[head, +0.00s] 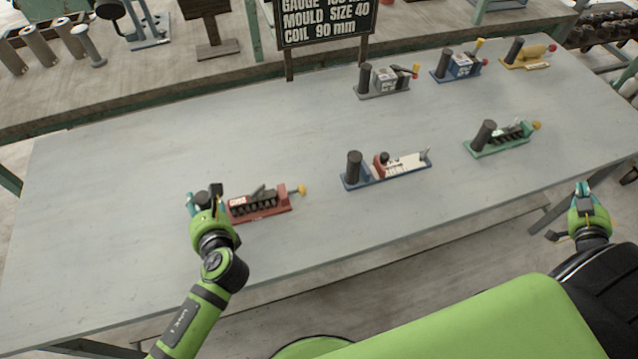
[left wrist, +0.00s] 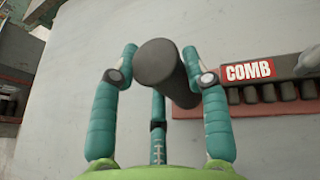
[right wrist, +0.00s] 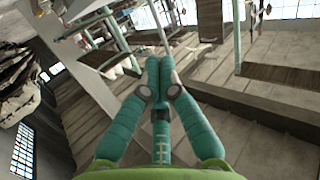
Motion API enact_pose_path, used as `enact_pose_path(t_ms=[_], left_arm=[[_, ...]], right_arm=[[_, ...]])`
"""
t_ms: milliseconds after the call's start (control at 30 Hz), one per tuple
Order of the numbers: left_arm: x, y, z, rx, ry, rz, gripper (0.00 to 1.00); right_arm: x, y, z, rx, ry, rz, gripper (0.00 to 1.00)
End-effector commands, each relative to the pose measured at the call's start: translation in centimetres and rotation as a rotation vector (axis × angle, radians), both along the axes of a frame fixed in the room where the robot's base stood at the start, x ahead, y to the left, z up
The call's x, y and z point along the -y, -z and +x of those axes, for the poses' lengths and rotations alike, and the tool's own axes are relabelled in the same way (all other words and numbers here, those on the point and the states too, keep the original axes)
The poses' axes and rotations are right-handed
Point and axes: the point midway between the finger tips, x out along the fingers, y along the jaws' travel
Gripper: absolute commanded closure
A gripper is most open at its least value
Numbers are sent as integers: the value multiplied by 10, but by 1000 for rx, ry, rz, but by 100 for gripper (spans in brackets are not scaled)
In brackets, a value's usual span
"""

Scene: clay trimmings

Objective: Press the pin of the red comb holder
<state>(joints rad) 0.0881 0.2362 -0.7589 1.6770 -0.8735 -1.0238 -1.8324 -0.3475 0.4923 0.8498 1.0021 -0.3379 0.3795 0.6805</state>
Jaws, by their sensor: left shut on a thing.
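The red comb holder (head: 262,214) sits on the grey table, with black teeth along its side, a dark lever on top and a yellow knob (head: 301,190) at its right end. Its "COMB" label (left wrist: 249,71) shows in the left wrist view. My left gripper (head: 205,195) is at the holder's left end, shut on its upright dark cylindrical handle (left wrist: 161,66), which is between the teal fingers. The knob is outside the left wrist view. My right gripper (head: 583,192) is off the table's right front edge, its fingers together and empty in the right wrist view (right wrist: 160,75).
A blue holder (head: 387,172) stands right of the red one, and a green holder (head: 498,142) farther right. Grey, blue and yellow holders (head: 525,57) line the back right. A sign (head: 325,22) stands behind. The table's left and front middle are clear.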

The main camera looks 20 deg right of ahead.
Motion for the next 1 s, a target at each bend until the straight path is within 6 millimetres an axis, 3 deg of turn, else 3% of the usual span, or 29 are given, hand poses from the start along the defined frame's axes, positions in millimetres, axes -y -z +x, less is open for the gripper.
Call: enact_pose_path(t_ms=[33,333,467,667,700,733,867,967,1000], left_arm=[[1,6,-4,-14,0,-4,100],[0,6,-3,-14,0,-4,100],[0,6,-3,-14,0,-4,100],[0,6,-3,-14,0,-4,100],[0,6,-3,-14,0,-4,100],[0,7,-3,-13,0,-4,100],[0,6,-3,-12,-1,-5,100],[0,6,-3,-13,0,-4,100],[0,6,-3,-13,0,-4,100]], right_arm=[[8,-16,18,-4,14,-37,100],[37,-103,108,-149,86,-166,100],[33,-142,150,-249,48,-195,100],[7,-195,203,-406,-99,-253,100],[-2,-202,212,-438,-140,-264,100],[-22,-179,222,-437,-178,-201,100],[-97,-144,256,-435,-320,-26,100],[-165,-121,278,-448,-446,110,100],[-196,-113,285,-459,-502,169,100]])
